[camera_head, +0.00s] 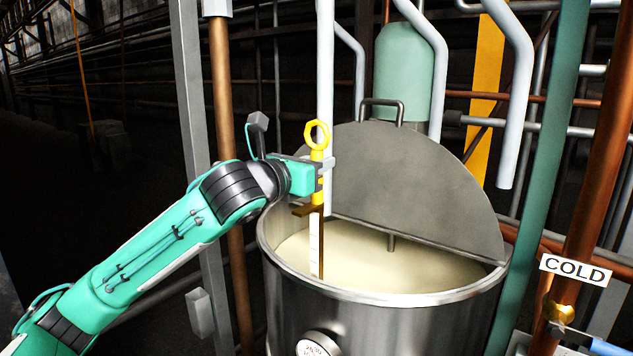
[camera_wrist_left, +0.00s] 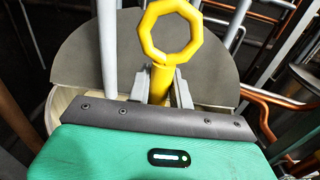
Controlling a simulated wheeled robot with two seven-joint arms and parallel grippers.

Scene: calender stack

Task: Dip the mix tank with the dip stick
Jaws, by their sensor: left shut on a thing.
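The mix tank (camera_head: 385,325) is a round steel vessel holding cream-coloured liquid (camera_head: 375,262). Its half lid (camera_head: 415,180) stands raised at the back. My left gripper (camera_head: 318,172) is shut on the yellow handle of the dip stick (camera_head: 316,240), above the left part of the tank opening. The stick hangs about upright, with a brown crosspiece and a pale band below the handle. Its lower end appears at the liquid; I cannot tell whether it is in it. In the left wrist view, the yellow ring handle (camera_wrist_left: 170,35) rises between the fingers. My right gripper is not in view.
A pale vertical pipe (camera_head: 325,100) stands close to the gripper. A gauge (camera_head: 318,345) is on the tank front. A green pipe (camera_head: 540,170) and a copper pipe with a COLD sign (camera_head: 575,270) stand at the right. A dark open area lies at the left.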

